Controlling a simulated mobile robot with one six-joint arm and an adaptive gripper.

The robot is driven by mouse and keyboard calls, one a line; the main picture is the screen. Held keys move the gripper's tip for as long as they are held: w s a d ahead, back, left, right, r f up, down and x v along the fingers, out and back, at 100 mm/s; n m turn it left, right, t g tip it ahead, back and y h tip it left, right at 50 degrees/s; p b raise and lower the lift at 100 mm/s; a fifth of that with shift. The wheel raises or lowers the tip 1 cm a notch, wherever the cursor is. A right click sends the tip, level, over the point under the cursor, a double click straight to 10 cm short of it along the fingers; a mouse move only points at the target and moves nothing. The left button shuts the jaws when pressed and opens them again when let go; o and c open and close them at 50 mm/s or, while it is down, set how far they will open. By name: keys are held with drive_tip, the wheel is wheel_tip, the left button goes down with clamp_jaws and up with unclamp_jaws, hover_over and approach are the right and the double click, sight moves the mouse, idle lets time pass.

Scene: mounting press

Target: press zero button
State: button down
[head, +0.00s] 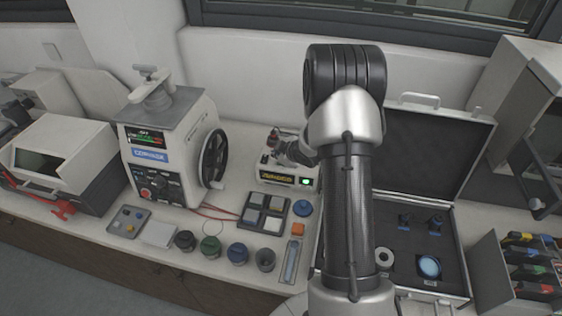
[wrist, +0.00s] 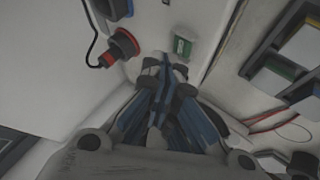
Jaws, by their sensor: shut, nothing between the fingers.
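A small white instrument (head: 268,176) with a dark display of yellowish characters stands on the bench, left of my arm in the head view. A lit green button (head: 306,182) is at the right end of its front. A green rectangular piece (wrist: 182,46) on a white surface shows just beyond my fingertips in the wrist view. I cannot read a zero label on either. My gripper (wrist: 165,66) is shut and empty, its fingertips close together near the green piece; I cannot tell whether they touch it. In the head view my arm partly hides the gripper and instrument.
A red and black knob (wrist: 122,46) is left of the fingertips. A mounting press (head: 165,150) with a handwheel stands left. A dark sample tray (head: 243,214), several round jars and red wires (head: 215,212) are in front. An open case (head: 462,250) lies right.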

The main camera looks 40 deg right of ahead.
drive_tip(key=shift+r+p, duration=2.15)
drive_tip(key=shift+r, duration=0.35)
wheel_tip(320, 180, up, 11)
drive_tip(key=m+g+h+b, duration=0.1)
drive_tip(key=m+h+b, duration=0.1)
drive_tip(key=b, duration=0.1)
hover_over(278, 164)
drive_tip(key=s+a, duration=0.3)
drive_tip(key=a, duration=0.1)
drive_tip(key=s+a+r+m+g+b, duration=0.1)
drive_tip(key=s+a+r+m, duration=0.1)
drive_tip(key=s+a+r, duration=0.45)
drive_tip(key=s+a+m+g+y+b, duration=0.1)
drive_tip(key=s+a+b, duration=0.1)
drive_tip(key=s+a, duration=0.6)
drive_tip(key=s+a+f+m+g+y+b, duration=0.1)
drive_tip(key=s+a, duration=0.7)
drive_tip(key=s, duration=0.8)
drive_tip(key=shift+m+y+b, duration=0.6)
drive_tip(key=shift+m, duration=0.2)
